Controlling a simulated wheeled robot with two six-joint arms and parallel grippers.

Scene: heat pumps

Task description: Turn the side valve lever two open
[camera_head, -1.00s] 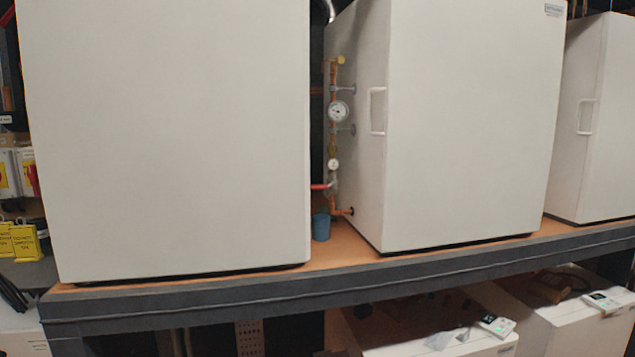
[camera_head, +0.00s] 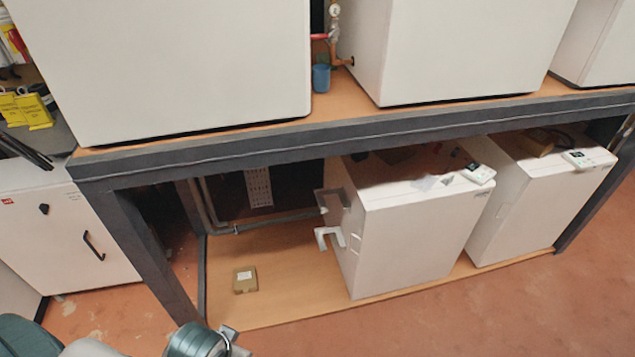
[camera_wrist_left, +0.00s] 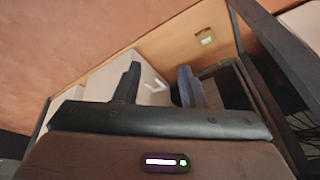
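A red valve lever (camera_head: 319,37) sticks out to the left from the copper pipe (camera_head: 334,50) in the gap between two large white cabinets, at the top of the head view. It lies roughly level. I cannot tell whether it is lever two. My left arm shows at the bottom left of the head view, well below and left of this lever; its fingers are not clear there. In the left wrist view my left gripper (camera_wrist_left: 159,82) has its two fingers apart, with nothing held between them. My right gripper is not in view.
The shelf's dark front beam (camera_head: 330,138) crosses the view. Below are white units (camera_head: 420,235), a grey pipe (camera_head: 275,222), a white bracket (camera_head: 328,236) and a small box (camera_head: 245,279). The front floor is clear.

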